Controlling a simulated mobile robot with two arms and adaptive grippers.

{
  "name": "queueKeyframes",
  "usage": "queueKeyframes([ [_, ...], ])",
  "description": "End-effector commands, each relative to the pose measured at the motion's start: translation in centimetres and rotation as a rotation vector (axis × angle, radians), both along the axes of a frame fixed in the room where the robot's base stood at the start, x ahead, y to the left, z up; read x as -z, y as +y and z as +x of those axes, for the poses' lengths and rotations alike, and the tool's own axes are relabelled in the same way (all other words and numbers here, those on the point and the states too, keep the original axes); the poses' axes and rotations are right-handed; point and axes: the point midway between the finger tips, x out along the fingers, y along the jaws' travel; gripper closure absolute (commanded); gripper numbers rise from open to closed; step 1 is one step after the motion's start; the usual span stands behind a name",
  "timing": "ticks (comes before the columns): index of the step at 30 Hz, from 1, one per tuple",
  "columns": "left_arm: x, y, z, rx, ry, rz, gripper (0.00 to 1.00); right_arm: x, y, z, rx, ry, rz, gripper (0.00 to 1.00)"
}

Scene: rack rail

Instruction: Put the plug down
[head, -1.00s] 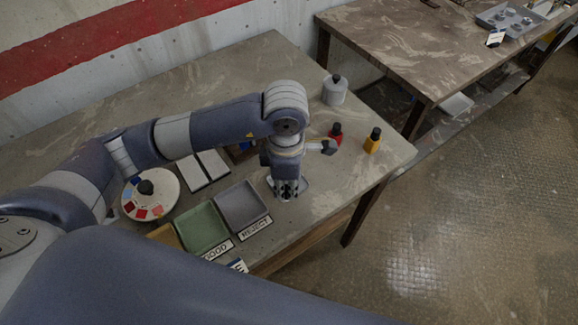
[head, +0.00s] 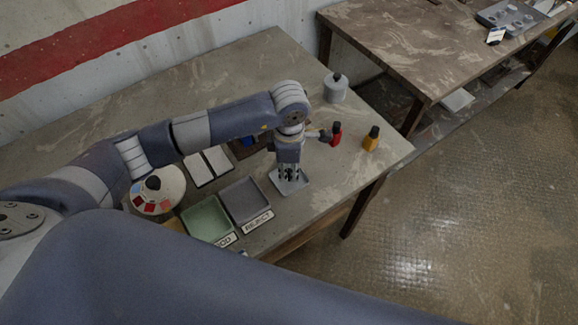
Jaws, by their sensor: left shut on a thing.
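My left gripper (head: 290,177) points straight down at the right part of the near table, with its fingertips over a small shallow grey dish (head: 303,185). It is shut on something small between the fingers. I take this to be the plug, but the fingers hide its shape and colour. I cannot tell whether it touches the dish or hangs just above it. My right gripper is out of view.
Left of the gripper are a grey REJECT tray (head: 245,201), a green tray (head: 208,221) and a round palette (head: 158,188). A red bottle (head: 336,135), yellow bottle (head: 371,141) and grey jar (head: 336,90) stand to the right. The table's right corner is bare.

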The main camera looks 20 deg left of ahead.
Motion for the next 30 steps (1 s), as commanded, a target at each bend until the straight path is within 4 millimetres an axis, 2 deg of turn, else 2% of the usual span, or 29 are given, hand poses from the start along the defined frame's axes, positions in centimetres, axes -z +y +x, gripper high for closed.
queueKeyframes([
  [2, 0.4, 0.0, 0.0, 0.0, 0.0, 0.0, 0.93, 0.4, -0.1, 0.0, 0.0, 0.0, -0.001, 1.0],
  [3, 0.3, 0.0, 0.0, 0.0, 0.0, 0.0, 0.8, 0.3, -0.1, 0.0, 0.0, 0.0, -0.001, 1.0],
  [5, 0.2, 0.0, 0.0, 0.0, 0.0, 0.0, 0.66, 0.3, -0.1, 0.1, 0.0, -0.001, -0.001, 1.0],
  [6, 0.2, 0.0, 0.0, 0.0, 0.0, 0.0, 0.64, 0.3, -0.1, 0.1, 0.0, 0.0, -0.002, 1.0],
  [18, -0.4, 0.0, 0.0, -0.001, 0.0, 0.0, 0.64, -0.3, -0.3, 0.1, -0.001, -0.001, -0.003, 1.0],
  [19, -0.5, 0.0, 0.1, 0.0, -0.003, -0.001, 0.64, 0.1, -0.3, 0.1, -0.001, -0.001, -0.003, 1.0],
  [23, -2.6, 0.0, 0.2, 0.002, -0.008, -0.001, 0.64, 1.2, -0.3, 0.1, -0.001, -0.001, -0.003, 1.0],
  [30, -7.9, 0.0, 0.2, 0.001, -0.008, -0.001, 0.64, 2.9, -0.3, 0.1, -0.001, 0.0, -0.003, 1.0],
])
